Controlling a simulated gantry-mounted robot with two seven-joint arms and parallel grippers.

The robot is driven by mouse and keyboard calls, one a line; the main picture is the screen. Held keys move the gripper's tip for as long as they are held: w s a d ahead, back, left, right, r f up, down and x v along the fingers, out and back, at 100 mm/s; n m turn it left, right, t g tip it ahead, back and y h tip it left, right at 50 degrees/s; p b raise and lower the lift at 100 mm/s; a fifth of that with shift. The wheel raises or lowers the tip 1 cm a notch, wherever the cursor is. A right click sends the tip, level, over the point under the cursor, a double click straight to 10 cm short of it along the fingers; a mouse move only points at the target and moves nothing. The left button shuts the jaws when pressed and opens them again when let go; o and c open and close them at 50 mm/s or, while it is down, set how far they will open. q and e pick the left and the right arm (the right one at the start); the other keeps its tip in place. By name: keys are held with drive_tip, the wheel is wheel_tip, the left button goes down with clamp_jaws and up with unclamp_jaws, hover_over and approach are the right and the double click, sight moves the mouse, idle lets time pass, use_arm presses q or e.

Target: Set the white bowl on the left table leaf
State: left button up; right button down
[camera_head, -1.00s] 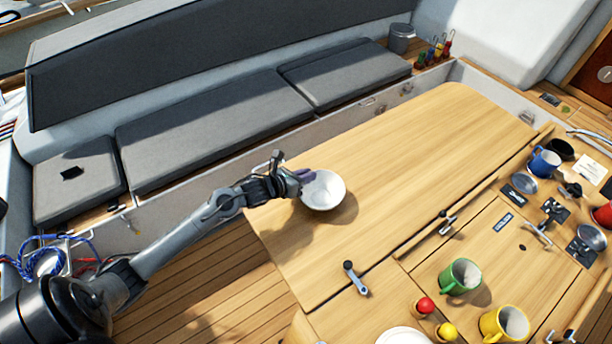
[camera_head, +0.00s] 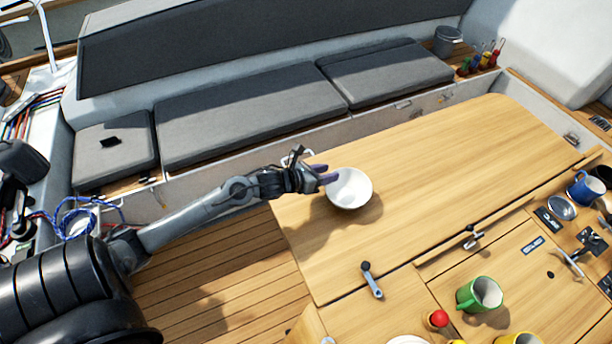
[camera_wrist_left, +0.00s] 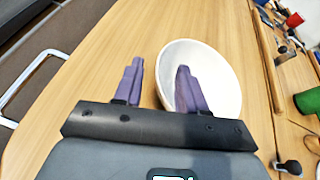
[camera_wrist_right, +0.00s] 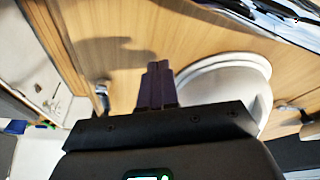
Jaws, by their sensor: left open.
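The white bowl (camera_head: 349,189) is at the near end of the wooden left table leaf (camera_head: 440,165), with a shadow beside it. It looks upright and at rest on the leaf, though its underside is hidden. My left gripper (camera_head: 325,176) is open at the bowl's left rim. In the left wrist view, the purple fingers (camera_wrist_left: 158,85) are apart. One finger overlaps the inside of the bowl (camera_wrist_left: 215,70), and the other is outside it over the wood. My right gripper (camera_wrist_right: 156,85) shows only in its wrist view, its fingers together, with a white round dish (camera_wrist_right: 225,85) behind it.
A crank handle (camera_head: 371,280) and a latch (camera_head: 472,240) lie near the leaf's inner edge. A green mug (camera_head: 480,294), a red-topped item (camera_head: 438,319) and a blue mug (camera_head: 586,189) stand to the right. The leaf beyond the bowl is clear. Grey cushions (camera_head: 250,115) line the bench behind.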

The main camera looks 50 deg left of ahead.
use_arm(q)
drive_tip(key=v, duration=0.8)
drive_tip(key=shift+s+r, duration=0.15)
use_arm(e)
drive_tip(key=shift+f, duration=0.1)
use_arm(q)
drive_tip(key=shift+r, duration=0.1)
use_arm(e)
drive_tip(key=shift+a, duration=0.1)
